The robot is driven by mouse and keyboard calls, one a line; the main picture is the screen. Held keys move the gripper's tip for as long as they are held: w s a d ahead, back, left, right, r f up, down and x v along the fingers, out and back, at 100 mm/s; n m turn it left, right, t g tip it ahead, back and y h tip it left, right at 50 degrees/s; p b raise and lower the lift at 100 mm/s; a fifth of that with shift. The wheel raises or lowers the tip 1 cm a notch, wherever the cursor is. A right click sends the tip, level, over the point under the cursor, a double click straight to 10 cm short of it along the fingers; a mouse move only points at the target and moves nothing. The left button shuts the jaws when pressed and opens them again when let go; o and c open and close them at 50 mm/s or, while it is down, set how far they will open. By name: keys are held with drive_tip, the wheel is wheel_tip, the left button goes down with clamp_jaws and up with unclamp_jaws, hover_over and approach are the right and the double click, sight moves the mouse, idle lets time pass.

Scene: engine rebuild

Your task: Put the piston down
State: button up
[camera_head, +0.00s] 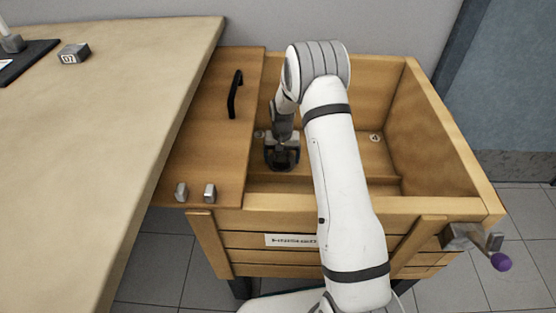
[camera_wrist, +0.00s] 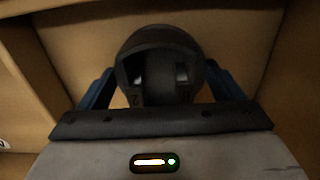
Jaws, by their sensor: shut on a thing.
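The piston (camera_wrist: 158,55) is a dark round part. It fills the middle of the wrist view, between the blue fingers of my gripper (camera_wrist: 155,90). My gripper is shut on it. In the head view my gripper (camera_head: 282,160) points down inside the wooden crate (camera_head: 430,150), towards its left side. The piston is mostly hidden there by the gripper and arm. I cannot tell whether the piston touches the crate floor.
A wooden lid (camera_head: 215,130) with a black handle covers the crate's left part. A round label "4" (camera_head: 375,138) marks the inside. A table (camera_head: 90,130) stands left, with a small block marked 07 (camera_head: 74,54). A clamp with a purple knob (camera_head: 501,262) sits at the right corner.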

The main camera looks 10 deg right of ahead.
sight(282, 160)
drive_tip(key=o, duration=1.1)
wheel_tip(282, 160, up, 12)
drive_tip(key=p, duration=0.4)
